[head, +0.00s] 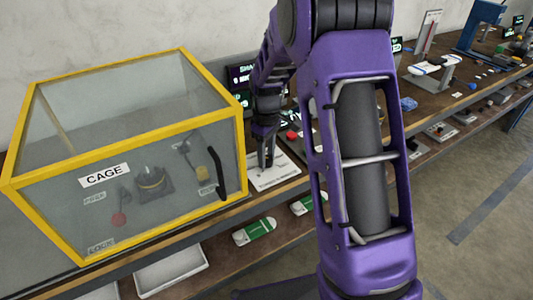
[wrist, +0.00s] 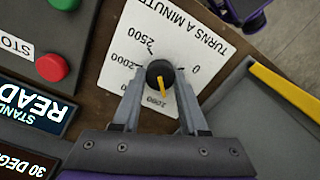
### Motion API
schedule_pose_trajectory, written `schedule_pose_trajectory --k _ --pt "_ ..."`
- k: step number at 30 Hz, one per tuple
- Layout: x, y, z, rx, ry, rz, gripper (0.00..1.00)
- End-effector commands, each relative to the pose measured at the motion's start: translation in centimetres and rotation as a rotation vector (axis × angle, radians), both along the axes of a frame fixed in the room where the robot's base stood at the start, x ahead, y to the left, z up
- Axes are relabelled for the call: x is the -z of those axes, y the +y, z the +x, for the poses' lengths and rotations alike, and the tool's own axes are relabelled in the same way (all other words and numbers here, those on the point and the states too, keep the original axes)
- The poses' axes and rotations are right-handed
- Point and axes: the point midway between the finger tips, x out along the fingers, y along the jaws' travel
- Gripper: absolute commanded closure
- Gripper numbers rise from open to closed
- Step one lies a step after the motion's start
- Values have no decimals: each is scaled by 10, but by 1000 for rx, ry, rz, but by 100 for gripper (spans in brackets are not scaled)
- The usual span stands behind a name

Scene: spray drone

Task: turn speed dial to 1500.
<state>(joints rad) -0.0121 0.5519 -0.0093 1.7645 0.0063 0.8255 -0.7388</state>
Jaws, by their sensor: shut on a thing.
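The speed dial (wrist: 154,72) is a small black round knob with a yellow pointer, on a white plate (wrist: 180,38) marked "TURNS A MINUTE". In the wrist view the pointer is aimed down the picture, close to a partly covered mark that seems to read 1000. The marks 2500, 2000 and 0 show; the 1500 mark is not visible, likely behind a finger. My gripper (wrist: 160,78) is shut on the dial, one finger on each side. In the head view my gripper (head: 266,160) reaches down onto the white plate (head: 275,177), and the dial is hidden.
A yellow-framed clear cage (head: 212,117) stands just left of my gripper. A box with a red button (wrist: 51,67) and a green one lies beside the plate, with lit displays (wrist: 36,106) near it. The bench continues to the right with other items.

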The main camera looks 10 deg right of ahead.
Motion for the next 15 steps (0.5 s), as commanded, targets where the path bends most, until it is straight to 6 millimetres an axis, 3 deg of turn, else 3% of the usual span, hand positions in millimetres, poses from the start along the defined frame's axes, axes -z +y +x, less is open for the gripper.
schedule_pose_trajectory --k 15 --pt "-2 -1 1 490 -2 0 100"
